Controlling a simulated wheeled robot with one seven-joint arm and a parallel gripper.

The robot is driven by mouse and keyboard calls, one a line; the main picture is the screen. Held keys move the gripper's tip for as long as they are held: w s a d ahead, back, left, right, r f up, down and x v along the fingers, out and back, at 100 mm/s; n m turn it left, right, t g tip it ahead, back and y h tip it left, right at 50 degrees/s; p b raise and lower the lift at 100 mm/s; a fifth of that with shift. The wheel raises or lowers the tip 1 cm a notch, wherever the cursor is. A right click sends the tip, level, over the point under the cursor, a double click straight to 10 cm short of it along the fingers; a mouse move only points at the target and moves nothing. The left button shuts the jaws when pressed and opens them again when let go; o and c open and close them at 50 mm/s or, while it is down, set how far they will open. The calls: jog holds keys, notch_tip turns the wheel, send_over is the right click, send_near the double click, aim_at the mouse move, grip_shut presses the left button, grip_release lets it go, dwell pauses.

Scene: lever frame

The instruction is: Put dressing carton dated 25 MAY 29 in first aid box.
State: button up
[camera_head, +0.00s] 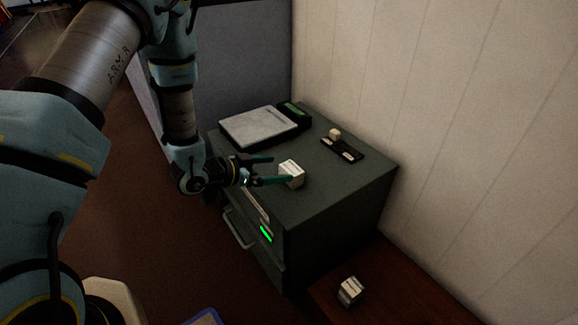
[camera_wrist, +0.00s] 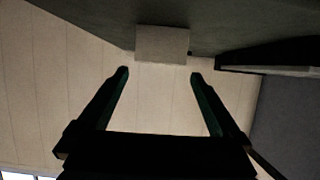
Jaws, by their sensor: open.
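A small white carton (camera_head: 293,174) with faint dark print stands on top of the dark grey cabinet, near its front edge. A second white carton (camera_head: 351,291) with dark marks sits on the brown surface at lower right. The date on either is too small to read. My gripper (camera_head: 278,169) is open beside the cabinet-top carton. In the wrist view a pale carton face (camera_wrist: 162,45) lies just beyond my open fingertips (camera_wrist: 160,73), roughly centred between them, with nothing held. I cannot make out a first aid box.
The cabinet (camera_head: 345,196) has a drawer handle (camera_head: 238,230) and a green light (camera_head: 266,234). On it are a flat-plated scale (camera_head: 258,127) and a black holder (camera_head: 343,149) with a small pale block (camera_head: 335,133). A panelled wall (camera_head: 430,90) stands behind. A blue-edged object (camera_head: 205,317) is cut off below.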

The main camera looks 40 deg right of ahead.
jog(key=shift+v, duration=1.5)
jog(key=shift+r, duration=0.1)
jog(key=w+a+r+n+t+y, duration=0.2)
jog(key=w+a+t+y, duration=0.1)
jog(key=w+a, duration=0.25)
jog(key=w+a+r+n+t+y, duration=0.2)
jog(key=w+a, duration=0.3)
jog(key=w, duration=0.2)
jog(key=a+r+n+y, duration=0.3)
jog(key=a+r+n, duration=0.1)
jog(key=a, duration=0.7)
jog(key=a+r+n+y, duration=0.4)
jog(key=a+n, duration=0.1)
jog(key=a, duration=0.5)
jog(key=shift+a, duration=0.4)
jog(key=s+a+r+n, duration=0.1)
jog(key=s+a, duration=0.1)
jog(key=s, duration=0.1)
jog(key=s+a+r+n+g+y, duration=0.1)
jog(key=s+a+n, duration=0.1)
jog(key=s, duration=0.1)
jog(key=s+a+r+n+g, duration=0.1)
jog(key=s+a, duration=0.1)
jog(key=s, duration=0.1)
jog(key=shift+s+r, duration=0.1)
jog(key=shift+r, duration=0.2)
jog(key=shift+c, duration=0.7)
jog(key=shift+s+g, duration=0.2)
jog(key=shift+g, duration=0.1)
jog(key=shift+c, duration=0.3)
